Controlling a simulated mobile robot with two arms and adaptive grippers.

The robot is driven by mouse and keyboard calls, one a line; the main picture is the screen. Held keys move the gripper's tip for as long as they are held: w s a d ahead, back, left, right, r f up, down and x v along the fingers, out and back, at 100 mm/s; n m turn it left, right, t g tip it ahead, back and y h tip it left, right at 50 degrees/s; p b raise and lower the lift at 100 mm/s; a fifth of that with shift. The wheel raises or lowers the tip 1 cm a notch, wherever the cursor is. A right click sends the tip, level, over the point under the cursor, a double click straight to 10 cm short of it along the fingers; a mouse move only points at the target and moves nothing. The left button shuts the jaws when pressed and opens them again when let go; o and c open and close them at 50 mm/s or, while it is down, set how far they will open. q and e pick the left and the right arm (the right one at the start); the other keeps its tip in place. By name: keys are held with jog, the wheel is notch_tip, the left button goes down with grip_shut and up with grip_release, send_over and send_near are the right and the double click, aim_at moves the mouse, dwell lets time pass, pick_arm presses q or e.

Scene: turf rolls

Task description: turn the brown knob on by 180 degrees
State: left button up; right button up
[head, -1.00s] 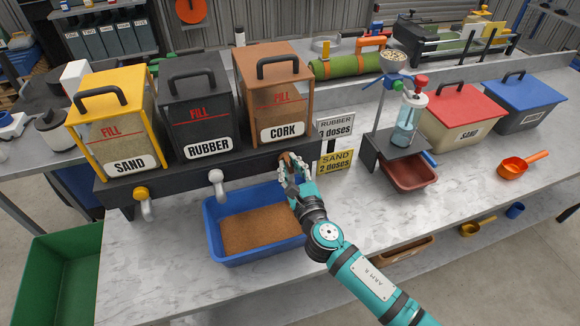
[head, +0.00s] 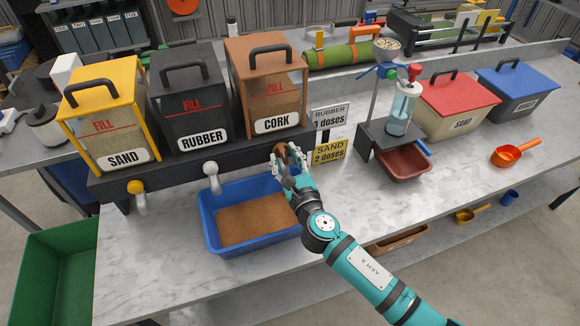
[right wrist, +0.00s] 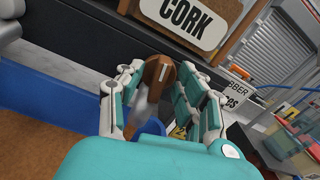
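The brown knob (head: 279,150) sits on the dark ledge under the brown CORK bin (head: 268,85). My right gripper (head: 287,156) is at the knob. In the right wrist view its fingers (right wrist: 158,76) stand on both sides of the knob, with a gap at the left; contact on the right side cannot be told. The blue tray (head: 208,232) with brown granules lies below. My left gripper is not in view.
The white knob (head: 211,170) and yellow knob (head: 136,188) are to the left under the RUBBER and SAND bins. Dose signs (head: 329,150) stand close to the right of my gripper. A stand with a bottle (head: 403,110) is farther right.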

jog(key=v, duration=1.1)
jog(key=shift+s, duration=0.35)
jog(key=shift+d, duration=0.15)
